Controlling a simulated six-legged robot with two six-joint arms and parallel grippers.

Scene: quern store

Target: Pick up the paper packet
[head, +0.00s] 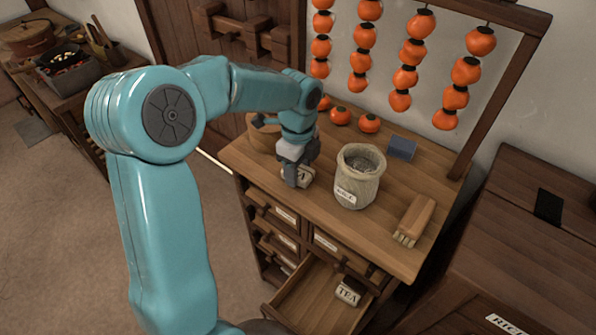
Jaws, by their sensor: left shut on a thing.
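A small pale paper packet (308,181) with dark lettering is at the left front of the wooden cabinet top. My left gripper (292,178) comes down over it from above and is shut on it, hiding part of it. I cannot tell whether the packet still touches the top. A second packet (349,291), marked TEA, lies in the open drawer (310,302) below. My right gripper is not in view.
A sack (359,176) with a label stands right of my left gripper. A brush (415,220), a blue block (402,147) and a round wooden box (263,132) are also on the top. Strings of orange fruit (405,75) hang behind. A dark chest (530,250) stands at right.

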